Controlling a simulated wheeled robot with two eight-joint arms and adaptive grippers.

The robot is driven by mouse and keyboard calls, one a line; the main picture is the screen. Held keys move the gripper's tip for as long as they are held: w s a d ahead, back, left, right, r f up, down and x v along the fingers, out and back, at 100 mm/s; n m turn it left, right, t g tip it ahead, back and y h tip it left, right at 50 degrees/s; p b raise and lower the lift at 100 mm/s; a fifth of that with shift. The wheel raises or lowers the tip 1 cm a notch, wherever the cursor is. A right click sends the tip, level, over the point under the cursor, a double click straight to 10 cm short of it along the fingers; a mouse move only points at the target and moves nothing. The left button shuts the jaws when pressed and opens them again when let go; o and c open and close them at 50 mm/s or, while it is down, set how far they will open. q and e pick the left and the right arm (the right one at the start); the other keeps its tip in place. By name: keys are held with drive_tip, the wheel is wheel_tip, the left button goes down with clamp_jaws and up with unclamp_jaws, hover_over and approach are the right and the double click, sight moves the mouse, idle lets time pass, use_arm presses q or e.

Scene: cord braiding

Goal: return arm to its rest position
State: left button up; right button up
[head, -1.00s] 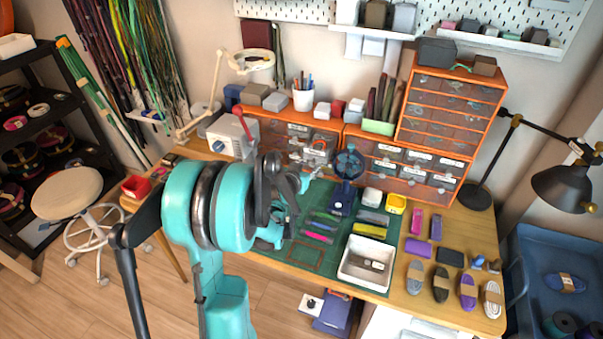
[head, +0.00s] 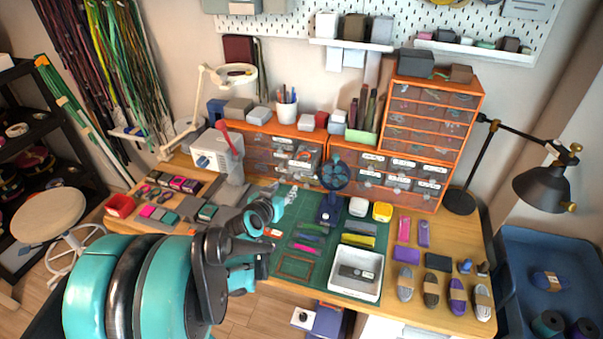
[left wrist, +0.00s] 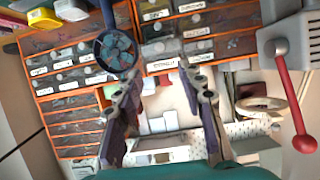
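My left arm (head: 160,285), teal and black, comes in at the lower left in the head view and covers the table's front left part. Its wrist end (head: 262,212) reaches over the left edge of the green cutting mat. In the left wrist view my left gripper (left wrist: 160,72) has its two fingers spread apart, with nothing between them. It faces the orange drawer units and a small blue fan (left wrist: 117,50). My right gripper is in neither current view.
On the table are the fan (head: 335,174), a white tray (head: 334,288), cord bundles (head: 457,296) and a grey machine with a red lever (head: 232,150). Orange drawers (head: 430,125) stand behind. A black lamp (head: 545,190) stands right; a stool (head: 50,215) is left.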

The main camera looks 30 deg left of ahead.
use_arm(q)
drive_tip(key=s+d+m+g+h, duration=0.1)
drive_tip(key=s+d, duration=0.2)
drive_tip(key=d, duration=0.4)
drive_tip(key=s+d+m+g+h, duration=0.1)
drive_tip(key=s+d+h, duration=0.1)
drive_tip(key=d, duration=0.6)
drive_tip(key=s+d+g, duration=0.2)
drive_tip(key=s+d, duration=0.1)
drive_tip(key=s, duration=0.3)
drive_tip(key=s+d+f+g, duration=0.1)
drive_tip(key=s+d+g, duration=0.1)
drive_tip(key=s+d, duration=0.2)
drive_tip(key=s, duration=0.2)
drive_tip(key=shift+s+d+m, duration=0.25)
drive_tip(key=shift+s+m, duration=0.05)
drive_tip(key=shift+s, duration=0.1)
